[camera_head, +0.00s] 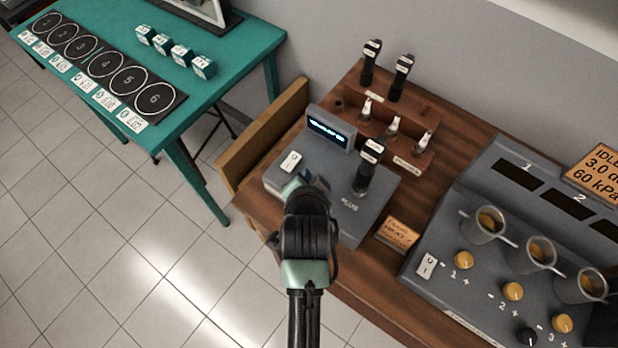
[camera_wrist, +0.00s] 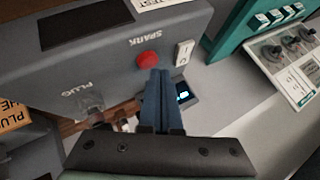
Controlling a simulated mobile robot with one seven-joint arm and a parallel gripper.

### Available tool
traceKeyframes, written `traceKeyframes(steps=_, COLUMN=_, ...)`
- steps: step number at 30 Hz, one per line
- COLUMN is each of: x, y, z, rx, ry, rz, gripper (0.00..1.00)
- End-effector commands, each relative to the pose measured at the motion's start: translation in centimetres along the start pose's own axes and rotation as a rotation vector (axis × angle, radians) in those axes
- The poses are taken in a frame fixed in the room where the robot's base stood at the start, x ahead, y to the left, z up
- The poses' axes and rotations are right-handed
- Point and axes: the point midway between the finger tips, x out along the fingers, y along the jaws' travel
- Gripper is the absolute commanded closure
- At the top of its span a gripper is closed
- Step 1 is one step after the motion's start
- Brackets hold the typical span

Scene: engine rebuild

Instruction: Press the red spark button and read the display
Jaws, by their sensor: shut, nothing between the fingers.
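The grey spark tester (camera_head: 345,204) stands on the wooden bench. Its raised display (camera_head: 330,129) is lit with pale blue characters too small to read. The display also glows in the wrist view (camera_wrist: 183,95), partly behind my fingers. The red spark button (camera_wrist: 149,60) shows in the wrist view under the upside-down word SPARK; my arm and gripper hide it in the head view. My gripper (camera_head: 312,180) is shut and empty over the tester's front. In the wrist view the blue fingertips (camera_wrist: 158,74) overlap the button's lower edge; I cannot tell whether they touch it.
A white rocker switch (camera_head: 291,161) is beside the button. A black plug tool (camera_head: 368,166) stands upright on the tester's right. A wooden rack (camera_head: 432,163) holds several parts behind. A panel with knobs (camera_head: 455,277) is at right, a green table (camera_head: 172,110) at left.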

Motion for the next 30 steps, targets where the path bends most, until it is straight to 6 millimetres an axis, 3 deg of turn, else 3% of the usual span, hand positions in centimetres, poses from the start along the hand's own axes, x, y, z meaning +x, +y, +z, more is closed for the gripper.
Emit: traceKeyframes(steps=30, x=0.67, y=0.49, z=0.50, rx=0.000, ry=0.000, rz=0.000, gripper=1.00)
